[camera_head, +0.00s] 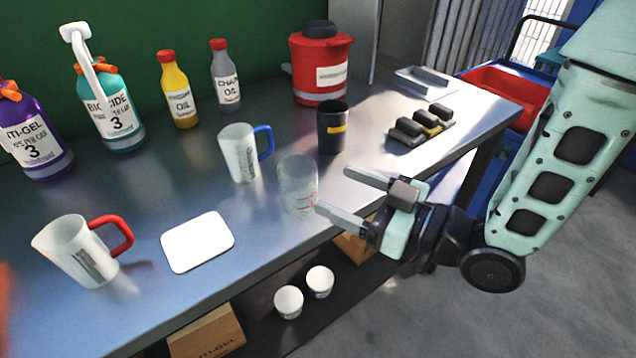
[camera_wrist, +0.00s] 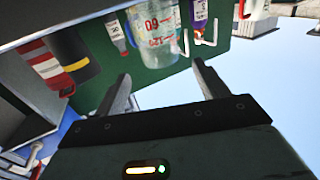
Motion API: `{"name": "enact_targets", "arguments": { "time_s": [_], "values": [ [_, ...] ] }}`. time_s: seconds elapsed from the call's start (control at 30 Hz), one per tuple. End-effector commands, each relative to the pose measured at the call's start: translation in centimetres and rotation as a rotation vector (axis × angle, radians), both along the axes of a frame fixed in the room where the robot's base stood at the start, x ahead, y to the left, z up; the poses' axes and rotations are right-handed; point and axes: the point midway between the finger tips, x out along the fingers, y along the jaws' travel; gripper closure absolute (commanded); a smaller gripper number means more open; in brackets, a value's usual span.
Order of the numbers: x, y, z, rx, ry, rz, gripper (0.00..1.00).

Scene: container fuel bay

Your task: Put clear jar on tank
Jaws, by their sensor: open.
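The clear jar (camera_head: 298,186) stands upright near the front edge of the metal bench. It also shows in the wrist view (camera_wrist: 156,36), with red markings, ahead of the fingers. My gripper (camera_head: 335,192) is open, its two fingers pointing at the jar from the right, with nothing between them. In the wrist view my gripper (camera_wrist: 161,70) has its fingertips apart and short of the jar. A red lidded canister (camera_head: 307,83) with a white label, the most tank-like thing here, stands at the back of the bench.
A black cup (camera_head: 331,138) with a yellow band stands behind the jar. A blue-handled mug (camera_head: 238,155) is at its left. A white plate (camera_head: 197,242) and red-handled mug (camera_head: 75,252) are further left. Several bottles line the back. A dark block rack (camera_head: 420,131) is at right.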

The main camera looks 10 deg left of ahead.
Motion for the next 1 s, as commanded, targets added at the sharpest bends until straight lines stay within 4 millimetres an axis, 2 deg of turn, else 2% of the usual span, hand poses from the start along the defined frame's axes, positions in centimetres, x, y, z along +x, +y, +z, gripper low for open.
{"name": "enact_targets", "arguments": {
  "time_s": [0.1,0.2,0.53,0.67,0.77,0.87,1.0],
  "values": [
    [-0.4,-1.4,-0.1,0.0,-0.001,-0.002,0.28],
    [-0.5,-1.9,0.0,-0.001,-0.002,-0.001,0.28],
    [-0.3,-1.9,-0.2,-0.055,0.002,-0.013,0.28],
    [0.6,-2.2,-1.0,-0.221,0.031,-0.063,0.28],
    [1.3,-3.3,-1.8,-0.392,0.082,-0.127,0.28],
    [1.4,-5.1,-2.3,-0.557,0.161,-0.197,0.28],
    [0.2,-8.5,-2.6,-0.766,0.304,-0.293,0.28]
  ]
}}
